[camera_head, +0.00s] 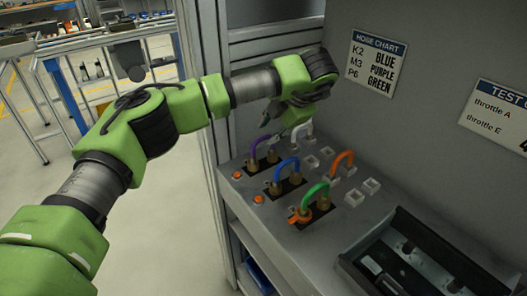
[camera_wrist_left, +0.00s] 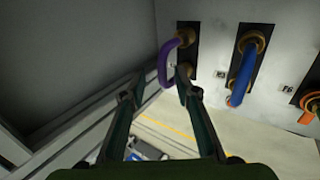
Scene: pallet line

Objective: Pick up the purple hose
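The purple hose (camera_head: 262,145) is a short arched hose with brass ends, on a black plate at the back left of the grey bench. It also shows in the left wrist view (camera_wrist_left: 168,58), curving down near the right-hand fingertip; I cannot tell whether they touch. My left gripper (camera_head: 268,124) is just above and behind the purple hose in the head view. My right gripper is in neither view.
A blue hose (camera_head: 286,167) and a green hose (camera_head: 315,193) stand in front of the purple one. An orange clip is beside the green hose. A dark open case (camera_head: 400,262) sits at the right; the chart wall rises behind.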

